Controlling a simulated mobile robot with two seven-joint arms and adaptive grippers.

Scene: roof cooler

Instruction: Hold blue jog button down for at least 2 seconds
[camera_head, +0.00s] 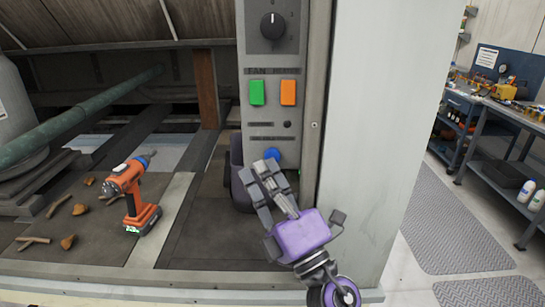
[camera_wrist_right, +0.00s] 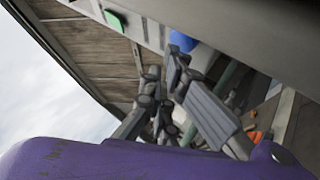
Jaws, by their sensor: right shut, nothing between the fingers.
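The blue jog button (camera_head: 272,153) is a round button low on the grey control panel (camera_head: 259,60). It also shows in the right wrist view (camera_wrist_right: 183,41). My right gripper (camera_head: 266,168) is shut and empty, with its fingertips at the lower edge of the blue button in the head view. The fingers cover part of the panel below the button. In the right wrist view a fingertip lies right beside the blue button; I cannot tell whether it touches or presses it. My left gripper is not in view.
A green button (camera_head: 257,92), an orange button (camera_head: 288,92) and a black dial (camera_head: 272,26) sit higher on the panel. A dark rounded object (camera_head: 238,178) stands by the panel's lower left. An orange drill (camera_head: 132,195) stands left. A pale wall (camera_head: 376,140) rises on the right.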

